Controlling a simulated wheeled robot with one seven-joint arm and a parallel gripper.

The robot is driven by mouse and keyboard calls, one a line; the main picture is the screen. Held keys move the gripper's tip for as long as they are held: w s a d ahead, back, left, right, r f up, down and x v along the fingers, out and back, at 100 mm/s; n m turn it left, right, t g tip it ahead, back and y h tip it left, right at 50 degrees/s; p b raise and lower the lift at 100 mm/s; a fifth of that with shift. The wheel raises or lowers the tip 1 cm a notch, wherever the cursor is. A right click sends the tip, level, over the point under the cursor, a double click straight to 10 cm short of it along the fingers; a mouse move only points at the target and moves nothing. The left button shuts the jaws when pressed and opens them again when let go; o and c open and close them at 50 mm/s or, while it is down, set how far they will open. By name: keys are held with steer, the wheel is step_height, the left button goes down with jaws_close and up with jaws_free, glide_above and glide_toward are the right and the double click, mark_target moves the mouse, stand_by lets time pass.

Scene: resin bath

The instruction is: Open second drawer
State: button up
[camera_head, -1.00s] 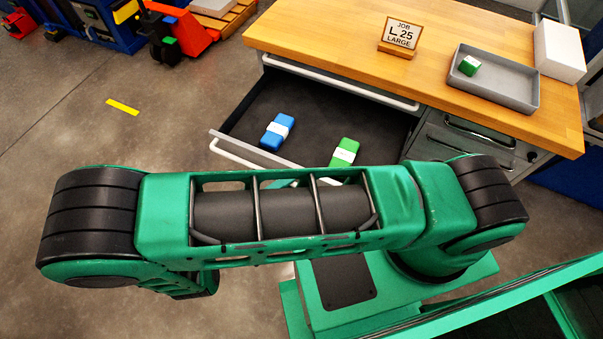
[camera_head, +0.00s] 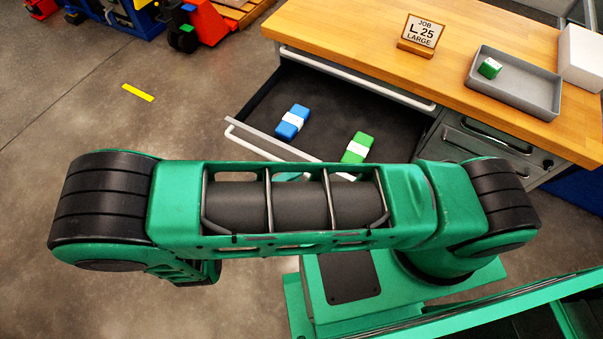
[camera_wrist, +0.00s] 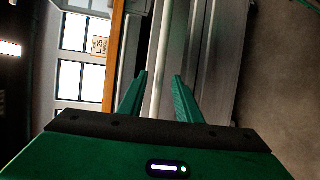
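The second drawer (camera_head: 385,119) of the workbench stands pulled out below a shut top drawer, whose long handle (camera_head: 357,78) runs under the worktop. A blue block (camera_head: 292,122) and a green block (camera_head: 357,148), each with a white band, lie in it. The drawer's front bar handle (camera_head: 262,147) shows at the left; my arm hides the rest of the front. In the wrist view my gripper (camera_wrist: 160,75) is open, with a pale handle bar (camera_wrist: 161,62) running between its separated fingers. I cannot tell whether either finger touches the bar. The head view hides my gripper.
On the wooden worktop (camera_head: 360,35) stand a job sign (camera_head: 420,34) reading L 25 LARGE, a grey tray (camera_head: 515,95) with a small green-and-white block, and a white box (camera_head: 582,58). A red pallet jack (camera_head: 203,22) stands at the back left. The floor left of the drawer is clear.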

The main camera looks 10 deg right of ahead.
steer(key=v, duration=0.9)
stand_by(0.3)
steer(key=w+d+r+m+g+y, duration=0.1)
steer(key=w+d+r+m+g, duration=0.2)
steer(key=w+d+r+g, duration=0.5)
steer(key=w+d+r+m+g+y, duration=0.1)
steer(key=w+d+r+y, duration=0.1)
steer(key=w+d+r, duration=0.4)
steer(key=w+d+r+m+g+y, duration=0.1)
steer(key=d+r+m+y, duration=0.15)
steer(key=d, duration=0.55)
steer(key=s+d+r+m+y, duration=0.1)
steer(key=s+d+r+y, duration=0.1)
steer(key=d+r, duration=0.35)
steer(key=s+d+r+m+y, duration=0.2)
steer(key=s+d+y, duration=0.1)
steer(key=d, duration=0.6)
steer(key=s+d+r+m+t+y, duration=0.1)
steer(key=s+d+y, duration=0.1)
steer(key=s, duration=0.4)
steer(key=s+d+r+m+t+y, duration=0.1)
steer(key=s+d+r+m+y, duration=0.1)
steer(key=s+d, duration=0.3)
steer(key=s, duration=0.2)
steer(key=shift+s+r+t, duration=0.2)
steer(key=shift+s+t, duration=0.1)
steer(key=shift+t, duration=0.1)
